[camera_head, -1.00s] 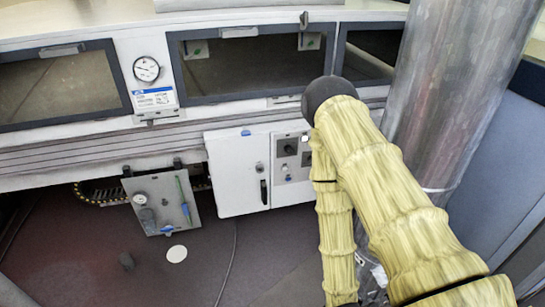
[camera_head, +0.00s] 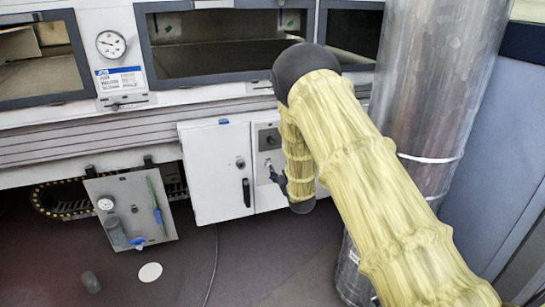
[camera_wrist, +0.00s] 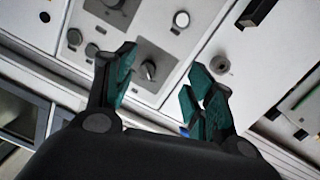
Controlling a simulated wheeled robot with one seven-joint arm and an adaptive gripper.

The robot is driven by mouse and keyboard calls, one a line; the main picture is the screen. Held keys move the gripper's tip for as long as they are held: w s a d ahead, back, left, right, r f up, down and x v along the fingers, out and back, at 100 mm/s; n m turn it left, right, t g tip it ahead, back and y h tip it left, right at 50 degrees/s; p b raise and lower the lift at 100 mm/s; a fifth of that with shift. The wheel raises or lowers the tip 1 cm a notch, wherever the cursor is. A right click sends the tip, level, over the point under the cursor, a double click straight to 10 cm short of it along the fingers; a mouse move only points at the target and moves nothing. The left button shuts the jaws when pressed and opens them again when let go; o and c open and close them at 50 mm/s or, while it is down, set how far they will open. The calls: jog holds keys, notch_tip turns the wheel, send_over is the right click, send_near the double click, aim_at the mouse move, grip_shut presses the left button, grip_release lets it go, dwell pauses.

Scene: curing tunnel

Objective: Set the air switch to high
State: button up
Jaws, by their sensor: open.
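A grey control panel (camera_head: 266,135) with dark knobs and small buttons is set on the white cabinet front, partly hidden by my arm. In the wrist view the panel (camera_wrist: 105,68) is close, and a knob (camera_wrist: 148,69) shows between and beyond my fingertips. Another dark knob (camera_wrist: 75,37) is up to the left. Labels are too small to read, so I cannot tell which is the air switch or its setting. My gripper (camera_wrist: 160,92) is open and empty, its teal-padded fingers apart in front of the panel. Contact with the knob is not visible.
A white cabinet door (camera_head: 215,172) with a black handle (camera_head: 246,192) is left of the panel. A tilted plate (camera_head: 128,205) with a gauge hangs further left. A large metal duct (camera_head: 425,110) stands close to my arm on the right.

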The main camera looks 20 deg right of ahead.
aim_at(273, 144)
jog(key=shift+n+t, duration=0.3)
jog(key=shift+t, duration=0.4)
jog(key=w+r+b, duration=0.1)
jog(key=w, duration=0.3)
jog(key=w+r+b, duration=0.1)
jog(key=w, duration=0.4)
jog(key=w+r, duration=0.2)
jog(key=w, duration=0.3)
jog(key=shift+w+d+b, duration=0.1)
jog(key=shift+d+b, duration=0.05)
jog(key=shift+b, duration=0.25)
jog(key=shift+c, duration=0.2)
jog(key=c, duration=1)
